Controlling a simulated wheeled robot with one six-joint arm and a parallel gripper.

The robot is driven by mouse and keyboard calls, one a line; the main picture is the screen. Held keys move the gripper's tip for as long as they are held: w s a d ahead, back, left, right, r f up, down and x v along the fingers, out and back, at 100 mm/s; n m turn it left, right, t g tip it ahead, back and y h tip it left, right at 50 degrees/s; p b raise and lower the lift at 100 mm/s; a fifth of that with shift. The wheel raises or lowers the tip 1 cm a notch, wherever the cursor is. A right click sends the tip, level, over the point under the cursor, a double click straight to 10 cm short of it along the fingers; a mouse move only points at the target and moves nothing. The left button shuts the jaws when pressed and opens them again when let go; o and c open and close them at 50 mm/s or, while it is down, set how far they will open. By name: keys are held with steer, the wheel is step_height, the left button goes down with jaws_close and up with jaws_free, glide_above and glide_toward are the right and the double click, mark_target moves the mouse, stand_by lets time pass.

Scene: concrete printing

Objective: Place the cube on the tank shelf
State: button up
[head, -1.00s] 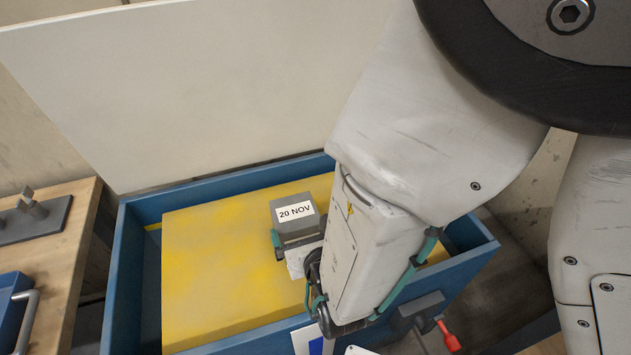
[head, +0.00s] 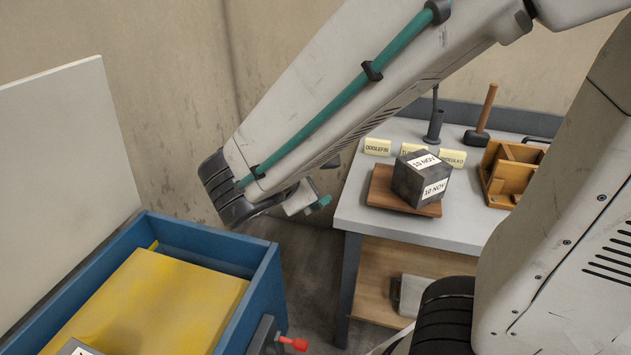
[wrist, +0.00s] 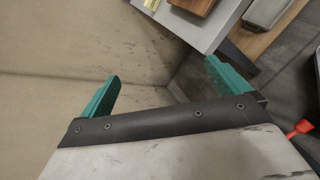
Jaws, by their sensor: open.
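A dark grey cube (head: 421,178) with "10 NOV" labels sits on a brown wooden board (head: 381,196) on the grey workbench (head: 390,228). The blue tank (head: 266,293) stands open at lower left, with a flat yellow shelf (head: 165,305) inside. A second grey cube (head: 76,348) with a white label shows only its top at the bottom edge, over the yellow shelf. My gripper (head: 326,183) is open and empty between the tank and the bench, left of the bench. In the wrist view its teal fingers (wrist: 167,85) are apart with nothing between them.
A mallet (head: 483,115), a wooden mould (head: 512,170) and yellow name cards (head: 377,147) stand on the bench. A lower wooden shelf (head: 375,282) holds a grey object. A red-handled valve (head: 293,343) juts from the tank. A pale raised panel (head: 65,150) stands behind the tank.

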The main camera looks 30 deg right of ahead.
steer(key=s+d+r+m+g+y, duration=0.1)
steer(key=s+d+m+g+y, duration=0.15)
steer(key=s+m, duration=0.35)
steer(key=s+d+m+g+y, duration=0.1)
steer(key=s+d+m+g, duration=0.3)
steer(key=s+m, duration=0.15)
steer(key=s+a+r+m+y, duration=0.2)
steer(key=s+a+m+y, duration=0.2)
steer(key=s+m+y, duration=0.1)
steer(key=shift+s+r+y, duration=0.15)
steer(key=shift+r+y, duration=0.1)
steer(key=shift+y, duration=0.3)
